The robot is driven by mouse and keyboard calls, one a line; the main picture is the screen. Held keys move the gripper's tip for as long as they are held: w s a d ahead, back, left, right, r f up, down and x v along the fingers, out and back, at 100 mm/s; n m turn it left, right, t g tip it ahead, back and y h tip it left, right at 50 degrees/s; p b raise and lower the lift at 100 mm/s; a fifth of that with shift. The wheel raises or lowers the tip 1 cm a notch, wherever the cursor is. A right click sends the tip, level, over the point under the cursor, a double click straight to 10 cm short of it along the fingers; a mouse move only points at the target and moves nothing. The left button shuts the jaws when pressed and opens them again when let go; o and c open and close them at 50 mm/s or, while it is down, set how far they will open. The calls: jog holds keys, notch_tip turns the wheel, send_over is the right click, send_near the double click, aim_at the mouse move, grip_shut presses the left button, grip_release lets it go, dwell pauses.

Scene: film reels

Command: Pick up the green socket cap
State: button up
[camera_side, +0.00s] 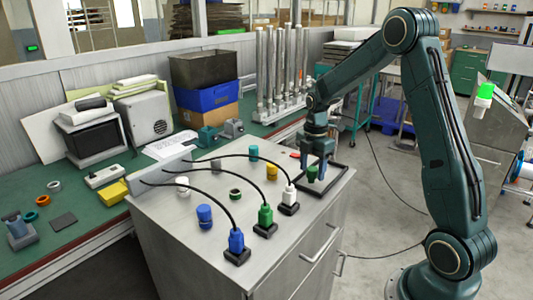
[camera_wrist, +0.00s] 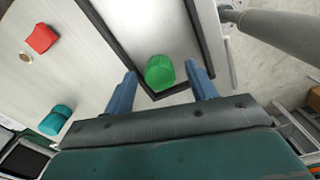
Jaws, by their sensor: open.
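The green socket cap (camera_side: 312,174) stands inside a black square frame (camera_side: 345,166) at the right end of the grey cabinet top. In the wrist view the green cap (camera_wrist: 160,72) lies between the tips of my two blue fingers, near one corner of the frame (camera_wrist: 199,28). My gripper (camera_side: 318,160) points down over the cap with its jaws open, one finger on each side. Gaps show beside the cap in the wrist view. I cannot tell how far the fingertips are above the surface.
Blue (camera_side: 236,242), green (camera_side: 265,217) and white (camera_side: 289,196) cabled plugs stand left of the frame. A red piece (camera_wrist: 41,38) lies outside the frame.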

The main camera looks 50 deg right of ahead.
jog(key=shift+f, duration=0.5)
jog(key=shift+c, duration=0.5)
jog(key=c, duration=1)
